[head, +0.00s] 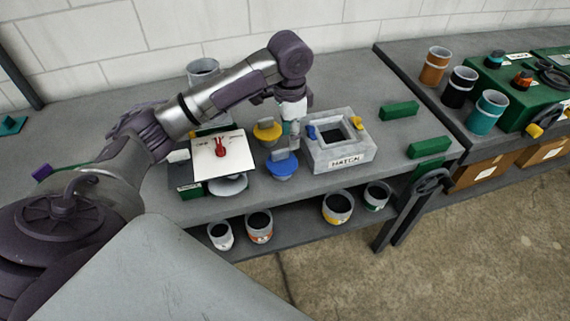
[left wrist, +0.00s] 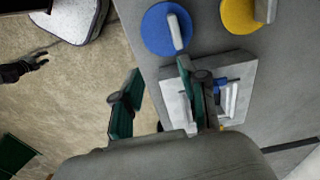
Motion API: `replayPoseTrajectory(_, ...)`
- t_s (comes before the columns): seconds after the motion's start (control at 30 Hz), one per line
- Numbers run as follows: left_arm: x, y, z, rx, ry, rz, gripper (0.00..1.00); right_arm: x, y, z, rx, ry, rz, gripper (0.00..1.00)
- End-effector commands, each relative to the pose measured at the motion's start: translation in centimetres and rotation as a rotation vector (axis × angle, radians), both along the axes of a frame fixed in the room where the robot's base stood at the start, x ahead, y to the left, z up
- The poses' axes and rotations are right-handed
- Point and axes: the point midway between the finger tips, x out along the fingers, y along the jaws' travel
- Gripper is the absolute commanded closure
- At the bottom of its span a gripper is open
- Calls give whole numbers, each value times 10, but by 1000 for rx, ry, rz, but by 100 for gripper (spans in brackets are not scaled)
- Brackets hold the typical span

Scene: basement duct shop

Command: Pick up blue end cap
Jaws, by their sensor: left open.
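The blue end cap (head: 283,168) is a round blue disc with a raised grip on top. It lies on the grey bench, left of the grey box marked MATCH and in front of the yellow cap. In the left wrist view the blue end cap (left wrist: 160,35) is just beyond the fingertips. My left gripper (head: 291,130) hangs over the bench close to the blue and yellow caps. It is open and empty, with its fingers (left wrist: 160,72) spread in the left wrist view. A dark fingered shape at that view's left edge looks like my right gripper (left wrist: 22,68); its jaws are unclear.
The yellow cap (head: 267,131) is close behind the blue one. The grey MATCH box (head: 357,157) stands to the right, a white panel with a red clamp (head: 233,148) to the left. Green blocks (head: 399,110) lie farther right. Several pots stand on the lower shelf (head: 290,232).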

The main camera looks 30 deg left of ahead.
Motion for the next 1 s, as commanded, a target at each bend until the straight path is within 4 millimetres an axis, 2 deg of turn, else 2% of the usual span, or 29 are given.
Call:
replayPoseTrajectory(0.03,4,13,18,10,5,13,57,0,0,0,0,-1,0,60)
replayPoseTrajectory(0.1,4,23,33,12,18,24,57,1,0,0,0,-1,0,60)
replayPoseTrajectory(0.23,4,31,41,12,30,32,57,1,0,1,0,-1,0,60)
replayPoseTrajectory(0.37,3,31,22,12,36,32,57,1,0,5,0,-1,0,60)
replayPoseTrajectory(0.6,3,31,-24,10,34,32,57,1,0,12,0,-2,0,60)
replayPoseTrajectory(0.83,4,31,-43,11,29,31,57,1,0,15,0,-2,0,60)
replayPoseTrajectory(1.0,4,36,-62,11,33,33,57,1,0,28,0,-2,0,60)
